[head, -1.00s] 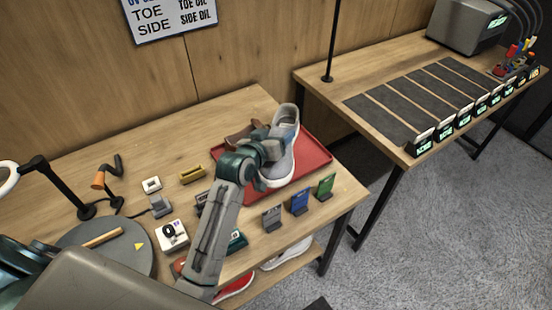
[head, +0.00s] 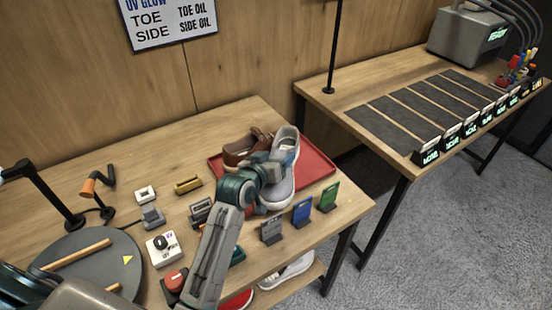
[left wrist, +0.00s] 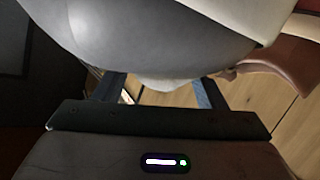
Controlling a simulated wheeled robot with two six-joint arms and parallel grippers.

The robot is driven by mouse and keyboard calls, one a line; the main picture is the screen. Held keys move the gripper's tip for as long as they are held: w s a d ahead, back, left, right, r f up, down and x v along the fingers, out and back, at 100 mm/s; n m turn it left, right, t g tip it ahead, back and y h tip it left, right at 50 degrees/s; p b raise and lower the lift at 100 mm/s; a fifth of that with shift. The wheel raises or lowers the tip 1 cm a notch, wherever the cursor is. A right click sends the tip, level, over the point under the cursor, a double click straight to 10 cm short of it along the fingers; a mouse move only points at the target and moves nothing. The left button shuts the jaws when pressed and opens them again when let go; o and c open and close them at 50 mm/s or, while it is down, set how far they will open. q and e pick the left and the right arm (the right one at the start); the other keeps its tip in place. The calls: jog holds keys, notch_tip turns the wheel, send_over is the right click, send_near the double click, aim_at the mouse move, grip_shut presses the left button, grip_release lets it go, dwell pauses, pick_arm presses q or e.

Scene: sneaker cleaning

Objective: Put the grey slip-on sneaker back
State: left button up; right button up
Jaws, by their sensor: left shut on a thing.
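The grey slip-on sneaker (head: 284,185), with a white sole, is over the red tray (head: 318,165) on the wooden table in the head view. My left gripper (head: 277,165) is shut on it near its upper middle. I cannot tell whether its sole touches the tray. A brown shoe (head: 238,152) lies on the tray just left of the sneaker, partly hidden. In the left wrist view the sneaker (left wrist: 160,35) fills the top, between the gripper and the floor of the scene, and the brown shoe (left wrist: 290,62) shows at right. My right gripper is not in view.
Grey, blue and green cards (head: 302,212) stand in front of the tray. A switch box (head: 163,249), a yellow block (head: 188,184) and a round grey turntable (head: 85,262) lie to the left. More shoes (head: 287,271) are on the shelf below. A second table (head: 350,92) stands at right across a gap.

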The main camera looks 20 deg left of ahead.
pick_arm(q)
jog(key=shift+f, duration=0.55)
jog(key=o, duration=1.3)
jog(key=shift+c, duration=0.2)
jog(key=shift+o, duration=0.9)
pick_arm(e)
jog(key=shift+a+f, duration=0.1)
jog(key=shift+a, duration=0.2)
